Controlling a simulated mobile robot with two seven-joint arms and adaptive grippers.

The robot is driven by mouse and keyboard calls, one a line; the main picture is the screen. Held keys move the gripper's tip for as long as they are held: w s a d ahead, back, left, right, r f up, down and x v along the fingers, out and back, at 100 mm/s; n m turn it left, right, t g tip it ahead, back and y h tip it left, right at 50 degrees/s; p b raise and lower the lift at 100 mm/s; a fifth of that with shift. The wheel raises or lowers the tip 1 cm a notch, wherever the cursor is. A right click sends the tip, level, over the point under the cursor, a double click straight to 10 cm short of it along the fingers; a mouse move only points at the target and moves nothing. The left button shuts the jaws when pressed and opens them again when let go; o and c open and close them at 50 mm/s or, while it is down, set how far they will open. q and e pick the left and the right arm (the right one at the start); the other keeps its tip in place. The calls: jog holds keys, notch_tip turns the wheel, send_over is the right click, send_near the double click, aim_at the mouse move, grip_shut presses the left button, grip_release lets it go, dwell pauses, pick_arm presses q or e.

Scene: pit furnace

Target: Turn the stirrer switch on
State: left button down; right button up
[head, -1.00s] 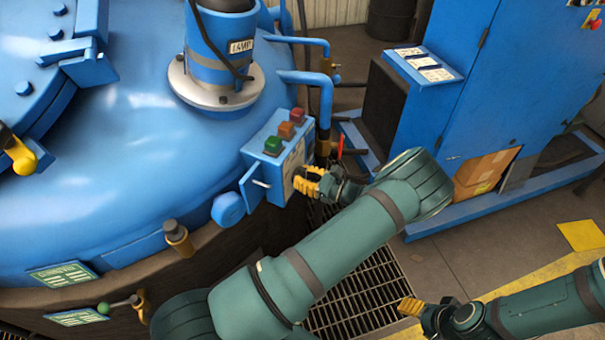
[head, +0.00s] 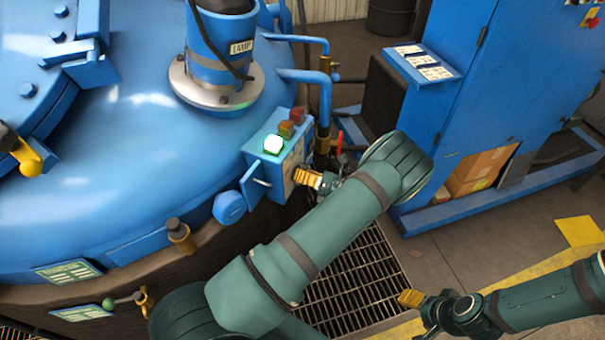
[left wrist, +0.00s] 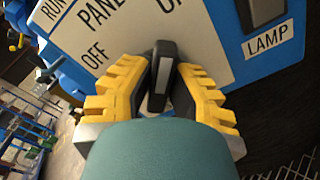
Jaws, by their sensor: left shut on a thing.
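The blue switch box (head: 262,165) stands at the edge of the big blue vessel, with a green lamp lit (head: 273,145) and unlit red and orange lamps (head: 290,122) on top. My left gripper (head: 307,179) is at the box's front face. In the left wrist view its yellow fingers (left wrist: 160,88) are shut on a dark switch lever (left wrist: 163,70). The white plate (left wrist: 110,40) around it reads "PANEL" and "OFF"; no stirrer label is readable. My right gripper (head: 408,299) is low, away from the box; its opening is unclear.
A second dark switch (left wrist: 262,12) labelled "LAMP" sits beside the held lever. Blue pipes (head: 322,95) and a red handle (head: 339,142) stand close right of the box. A blue cabinet (head: 490,90) is farther right. Floor grating (head: 355,285) lies below my left arm.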

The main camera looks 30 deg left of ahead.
dwell(0.3)
pick_arm(q)
jog(key=c, duration=0.9)
grip_release()
jog(key=shift+a, duration=0.1)
jog(key=w+d, duration=0.1)
jog(key=d, duration=1.1)
